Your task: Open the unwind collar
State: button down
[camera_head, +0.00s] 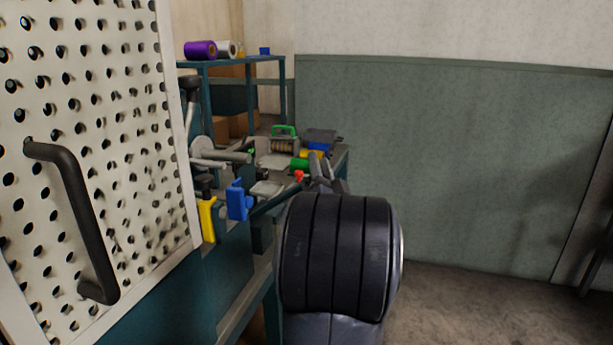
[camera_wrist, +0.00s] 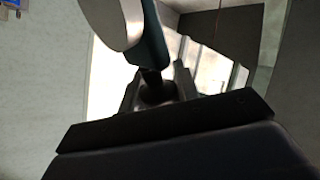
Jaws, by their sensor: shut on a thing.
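My gripper (camera_head: 322,172) is at the right end of the teal bench, beyond my dark wrist. In the wrist view the gripper (camera_wrist: 157,92) is shut on a dark rounded knob (camera_wrist: 153,79), which sits at the end of a teal bar (camera_wrist: 155,45). A pale grey rounded part (camera_wrist: 108,18) is beside that bar. I cannot tell for certain which part is the unwind collar. In the head view my wrist and fingers hide what is gripped. A grey disc with rods (camera_head: 203,150) stands at the left of the bench.
A perforated white panel with a black handle (camera_head: 75,220) fills the left foreground. Blue (camera_head: 238,200) and yellow (camera_head: 207,220) parts hang at the bench front. A green-handled device (camera_head: 284,133) and a red knob (camera_head: 298,176) are on the bench. Floor at right is clear.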

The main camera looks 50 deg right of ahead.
jog(key=s+d+f+m+g+h+b, duration=0.1)
jog(key=s+f+m+h+b, duration=0.2)
jog(key=f+b, duration=0.3)
jog(key=shift+s+d+f+m+b, duration=0.2)
jog(key=shift+s+d+m+b, duration=0.15)
jog(key=shift+b, duration=0.5)
jog(key=shift+a, duration=0.1)
jog(key=c, duration=1.1)
grip_release()
jog(key=shift+s, duration=0.1)
jog(key=v, duration=1)
jog(key=shift+s+a+f, duration=0.15)
jog(key=shift+a+f, duration=0.05)
jog(key=shift+a, duration=0.1)
jog(key=shift+c, duration=0.2)
